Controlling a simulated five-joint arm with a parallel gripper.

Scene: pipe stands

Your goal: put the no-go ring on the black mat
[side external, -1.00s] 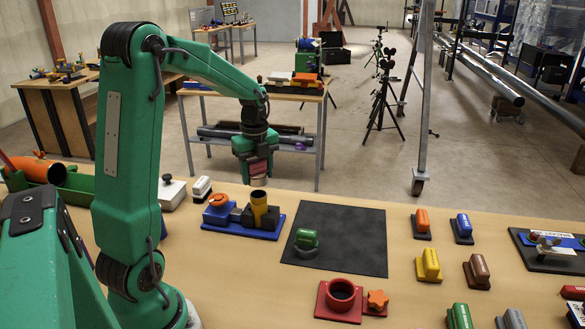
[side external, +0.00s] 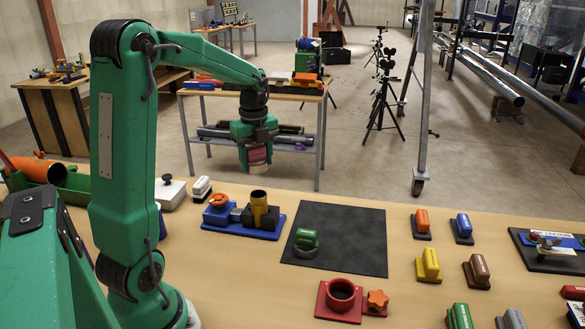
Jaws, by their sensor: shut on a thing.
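My gripper (side external: 257,140) is shut on the no-go ring (side external: 258,155), which looks like a dark red block with a pale round underside. The fingers partly hide the ring. The black mat (side external: 350,225) lies flat on the table to the right of the blue stand. A green-handled piece with a grey ring base (side external: 307,240) sits on the mat's left part.
The mat's right half is bare. A red flange stand with an orange knob (side external: 341,295) is in front of the mat. Several coloured handled blocks (side external: 429,263) stand to its right. A white block (side external: 171,192) is left of the blue stand.

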